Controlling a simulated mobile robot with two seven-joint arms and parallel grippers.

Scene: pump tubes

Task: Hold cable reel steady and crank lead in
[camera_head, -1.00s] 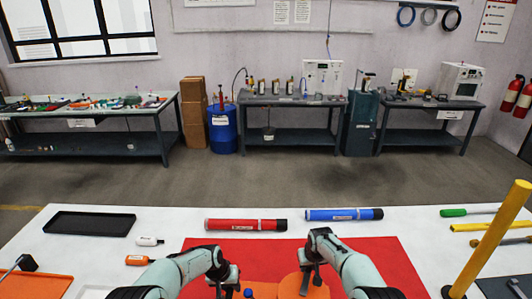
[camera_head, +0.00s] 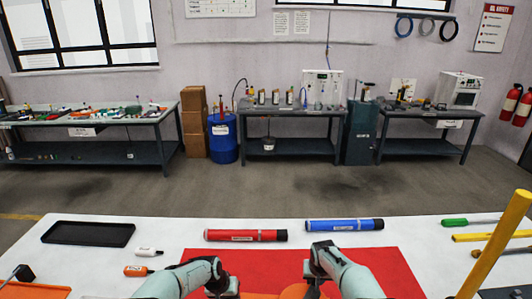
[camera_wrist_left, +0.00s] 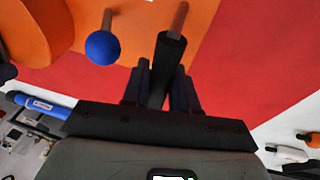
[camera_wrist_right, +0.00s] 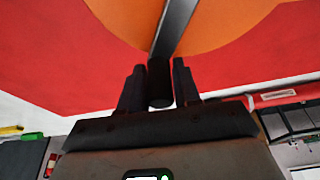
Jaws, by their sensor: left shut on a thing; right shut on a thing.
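The orange cable reel (camera_head: 295,292) lies on the red mat at the bottom of the head view, mostly cut off. In the right wrist view its orange face (camera_wrist_right: 225,18) carries a flat metal crank arm (camera_wrist_right: 176,22) ending in a black grip (camera_wrist_right: 159,88). My right gripper (camera_wrist_right: 159,75) is shut on that grip. My left gripper (camera_wrist_left: 161,75) is shut on a black handle (camera_wrist_left: 170,52) with a brownish rod beside the reel's orange base (camera_wrist_left: 145,25). A blue ball knob (camera_wrist_left: 103,47) stands nearby, free of the fingers. The lead cannot be made out.
A red tube (camera_head: 245,236) and a blue tube (camera_head: 343,225) lie behind the red mat (camera_head: 385,268). A black tray (camera_head: 88,234) and small bottles are at left. A yellow post (camera_head: 497,245) and a green-handled tool (camera_head: 455,222) are at right.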

